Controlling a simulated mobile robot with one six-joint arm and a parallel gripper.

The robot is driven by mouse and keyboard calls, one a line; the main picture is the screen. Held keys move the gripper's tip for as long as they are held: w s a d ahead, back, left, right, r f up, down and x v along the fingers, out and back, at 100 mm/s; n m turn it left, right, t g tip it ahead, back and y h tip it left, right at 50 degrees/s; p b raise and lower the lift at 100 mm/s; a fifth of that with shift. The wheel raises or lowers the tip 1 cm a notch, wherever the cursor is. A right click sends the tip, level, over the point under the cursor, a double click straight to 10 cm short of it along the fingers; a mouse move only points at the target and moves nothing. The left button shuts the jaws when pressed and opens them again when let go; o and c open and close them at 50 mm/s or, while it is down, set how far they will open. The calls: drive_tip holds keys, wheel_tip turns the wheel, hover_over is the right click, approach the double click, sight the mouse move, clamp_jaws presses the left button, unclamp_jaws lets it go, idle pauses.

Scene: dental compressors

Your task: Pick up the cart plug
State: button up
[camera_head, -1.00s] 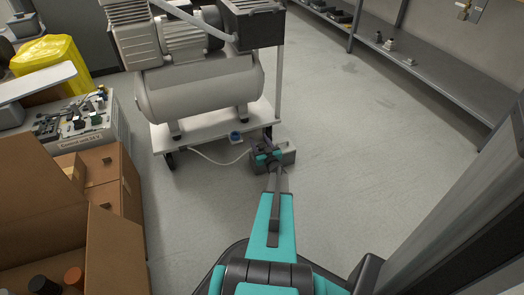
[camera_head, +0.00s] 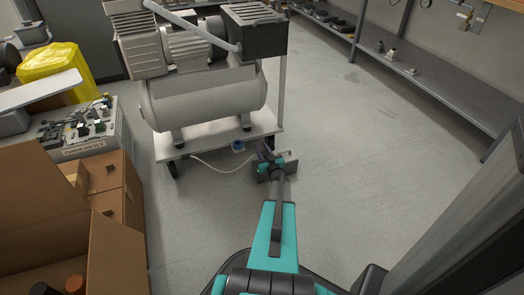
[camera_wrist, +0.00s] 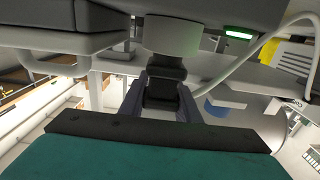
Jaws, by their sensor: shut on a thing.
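My gripper (camera_head: 266,153) is low in front of the right corner of the compressor cart (camera_head: 200,148). In the wrist view, my gripper's two dark fingers (camera_wrist: 161,100) are closed on a dark piece between them, which appears to be the cart plug (camera_wrist: 165,74). A white cable (camera_head: 222,170) runs from under the cart toward my gripper, and a pale cable (camera_wrist: 285,27) also loops at the upper right of the wrist view. The plug itself is hidden by my gripper in the head view.
The compressor tank (camera_head: 205,103) stands on the cart. Open cardboard boxes (camera_head: 112,185) and a workbench unit (camera_head: 85,130) are at left, with a yellow bag (camera_head: 52,68) behind. A grey shelf (camera_head: 430,82) lines the right wall. The floor between is clear.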

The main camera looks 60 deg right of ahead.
drive_tip(key=s+a+r+p, duration=0.2)
drive_tip(key=s+p, duration=0.1)
drive_tip(key=s, duration=0.4)
drive_tip(key=s+a+r+p, duration=0.2)
drive_tip(key=s+a+p, duration=0.1)
drive_tip(key=s, duration=0.5)
drive_tip(key=shift+a, duration=0.2)
drive_tip(key=shift+r, duration=0.15)
